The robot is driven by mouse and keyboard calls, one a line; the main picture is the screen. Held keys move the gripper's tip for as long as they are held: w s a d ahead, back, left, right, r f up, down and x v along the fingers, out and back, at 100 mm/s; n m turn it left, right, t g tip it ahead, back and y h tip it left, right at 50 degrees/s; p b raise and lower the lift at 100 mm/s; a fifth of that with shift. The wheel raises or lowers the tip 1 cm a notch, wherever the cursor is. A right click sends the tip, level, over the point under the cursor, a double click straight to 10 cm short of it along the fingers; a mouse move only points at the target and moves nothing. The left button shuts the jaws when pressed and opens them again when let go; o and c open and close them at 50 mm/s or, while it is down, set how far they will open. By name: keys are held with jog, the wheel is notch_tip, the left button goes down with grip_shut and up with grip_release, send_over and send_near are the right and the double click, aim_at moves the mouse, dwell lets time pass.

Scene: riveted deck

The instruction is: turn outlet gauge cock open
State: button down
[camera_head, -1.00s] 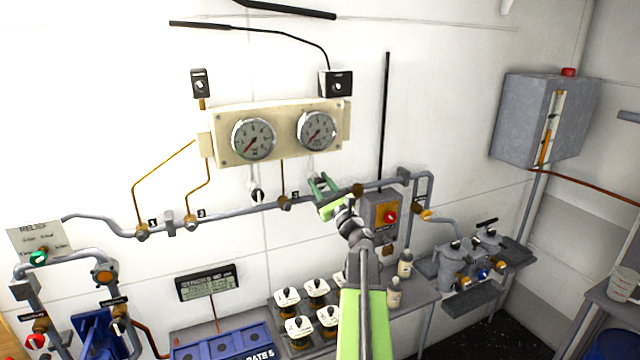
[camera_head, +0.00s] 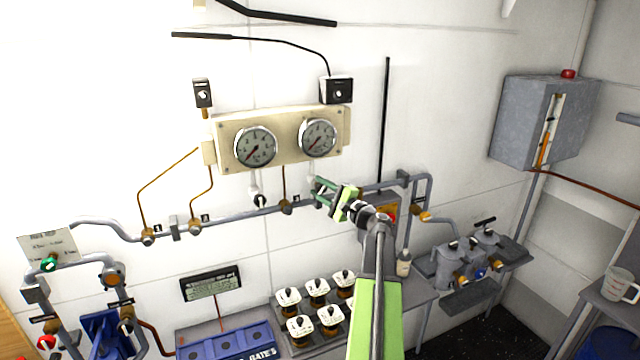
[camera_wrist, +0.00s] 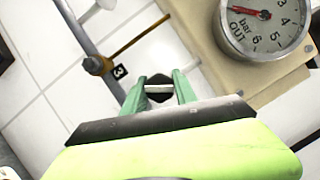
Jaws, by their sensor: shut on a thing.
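The outlet gauge (camera_head: 319,137) is the right dial on the cream panel; the wrist view shows it marked "bar OUT" (camera_wrist: 262,25), needle low on its scale. Below it, the outlet gauge cock (camera_head: 311,170) is mostly hidden by my gripper. My gripper (camera_head: 318,191) has its green fingers at the cock. In the wrist view my gripper (camera_wrist: 160,86) is shut on the cock's pale handle (camera_wrist: 158,90), which lies across between the fingertips. The rest of the cock is hidden, so I cannot tell its exact turn.
A grey pipe (camera_head: 235,214) runs along the wall close under my gripper, with a brass fitting (camera_head: 285,206) to the left. White-capped jars (camera_head: 318,288) stand on the bench below. A red-knobbed box is partly behind my arm.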

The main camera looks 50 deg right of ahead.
jog(key=n+p, duration=0.1)
jog(key=n, duration=0.1)
jog(key=n+g+p, duration=0.1)
jog(key=n+p, duration=0.1)
jog(key=shift+r+g, duration=0.15)
jog(key=shift+g, duration=0.15)
jog(key=shift+n+g+p, duration=0.4)
jog(key=shift+n+p, duration=0.3)
jog(key=shift+n, duration=0.4)
jog(key=shift+f, duration=0.25)
jog(key=c, duration=1)
grip_release()
jog(key=shift+o, duration=0.2)
jog(key=s+r+p, duration=0.1)
jog(key=s, duration=1.6)
jog(key=shift+s+r, duration=0.2)
